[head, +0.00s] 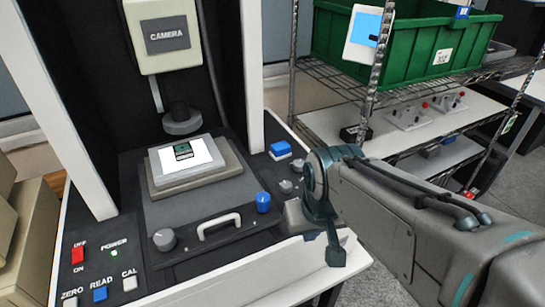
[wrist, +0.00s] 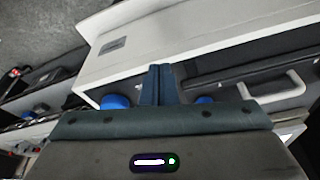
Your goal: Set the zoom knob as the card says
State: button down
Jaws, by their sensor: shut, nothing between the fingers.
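My gripper (head: 335,252) is at the right front of the machine, its fingers pressed together and empty. In the wrist view the closed fingers (wrist: 157,82) lie between two blue parts, one at left (wrist: 115,101) and one at right (wrist: 204,99). A blue knob (head: 263,202) and a grey knob (head: 164,239) flank the drawer handle. A smaller grey knob (head: 286,187) sits close to my gripper. I cannot tell which is the zoom knob; no zoom label is readable. A white card with a dark green print (head: 190,155) lies on the stage; its text is unreadable.
Buttons (head: 100,292) and a red switch (head: 78,254) are at front left. A wire shelf with a green bin (head: 400,50) stands behind right.

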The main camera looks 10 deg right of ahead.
jog(key=shift+s, duration=0.25)
